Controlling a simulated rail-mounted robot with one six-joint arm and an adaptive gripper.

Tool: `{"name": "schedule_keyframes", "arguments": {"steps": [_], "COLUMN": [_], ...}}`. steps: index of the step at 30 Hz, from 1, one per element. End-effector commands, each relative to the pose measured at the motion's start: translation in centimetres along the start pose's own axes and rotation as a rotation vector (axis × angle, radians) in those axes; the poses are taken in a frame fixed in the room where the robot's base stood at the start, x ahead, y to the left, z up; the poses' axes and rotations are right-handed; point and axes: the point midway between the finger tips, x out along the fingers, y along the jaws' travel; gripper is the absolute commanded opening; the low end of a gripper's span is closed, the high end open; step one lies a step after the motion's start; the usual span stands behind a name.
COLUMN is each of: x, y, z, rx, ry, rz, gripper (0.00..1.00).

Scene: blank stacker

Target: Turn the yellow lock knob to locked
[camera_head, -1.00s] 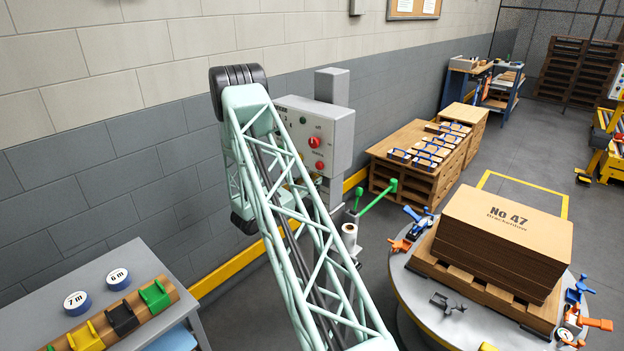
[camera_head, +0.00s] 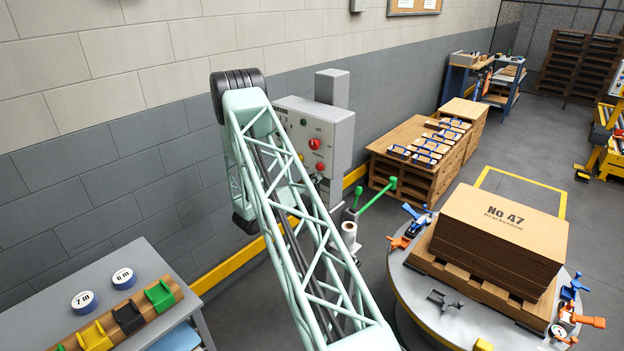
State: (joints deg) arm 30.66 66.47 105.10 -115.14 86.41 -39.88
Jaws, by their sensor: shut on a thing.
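A round table (camera_head: 408,288) at right bears a pallet with a cardboard stack (camera_head: 495,240) and several clamps. A green-handled lever (camera_head: 375,199) stands below the box. A grey bench (camera_head: 52,307) is at lower left. Open floor lies behind the round table.

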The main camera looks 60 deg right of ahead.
Motion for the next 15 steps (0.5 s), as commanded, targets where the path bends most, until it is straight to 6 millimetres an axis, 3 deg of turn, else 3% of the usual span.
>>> {"name": "schedule_keyframes", "arguments": {"steps": [15], "x": [-0.03], "y": [0.03], "z": [-0.11], "rx": [-0.044], "ry": [0.001], "rz": [0.000], "gripper": [0.12]}}
